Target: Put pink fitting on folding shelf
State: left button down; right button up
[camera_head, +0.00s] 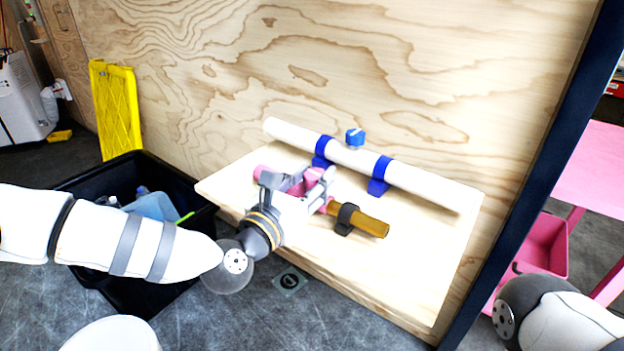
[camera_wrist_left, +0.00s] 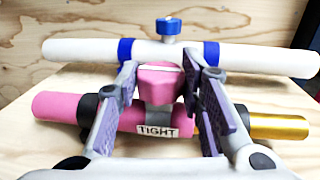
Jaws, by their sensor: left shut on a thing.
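The folding shelf (camera_head: 410,285) is a pale wooden board against the plywood wall. The pink fitting (camera_head: 313,176) is over the shelf, in line with a gold pipe (camera_head: 368,223) in a black clip. In the left wrist view the pink fitting (camera_wrist_left: 62,106) has a pink knob on top and a label reading "TIGHT". My left gripper (camera_head: 304,184) is shut on the pink fitting, its purple-padded fingers (camera_wrist_left: 160,88) on both sides of the knob. The fingers partly hide the fitting. I cannot tell whether it is fully seated in the clips. My right gripper is out of view.
A white pipe (camera_head: 405,176) in blue clips with a blue knob (camera_head: 355,137) lies behind the fitting. A black crate (camera_head: 125,165) with a yellow lid (camera_head: 115,105) stands on the floor left. A dark post (camera_head: 530,170) rises right. The shelf's front right is clear.

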pick_arm(q)
jog(key=shift+f, duration=0.25)
jog(key=c, duration=1.1)
grip_release()
jog(key=shift+r, duration=0.1)
jog(key=shift+r, duration=0.2)
jog(key=v, duration=1.2)
